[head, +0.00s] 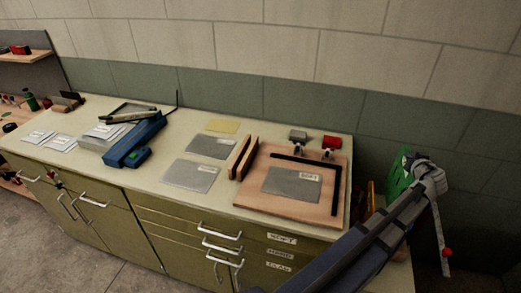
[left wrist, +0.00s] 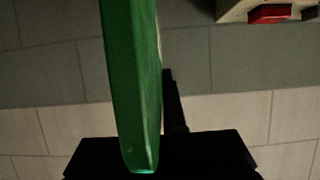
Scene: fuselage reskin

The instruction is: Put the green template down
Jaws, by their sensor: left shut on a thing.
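The green template (head: 398,176) is held up beyond the right end of the bench, next to the dark green lower wall. My left gripper (head: 417,168) is shut on it, and the grey gripper partly covers its right side in the head view. In the left wrist view the template (left wrist: 132,80) is a long green strip, seen nearly edge-on, running down to the black gripper (left wrist: 150,160). No support shows under the template. My right gripper is in neither view.
The bench (head: 225,125) holds a wooden board (head: 255,203) with a grey sheet (head: 292,182) and a black L-shaped bar.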

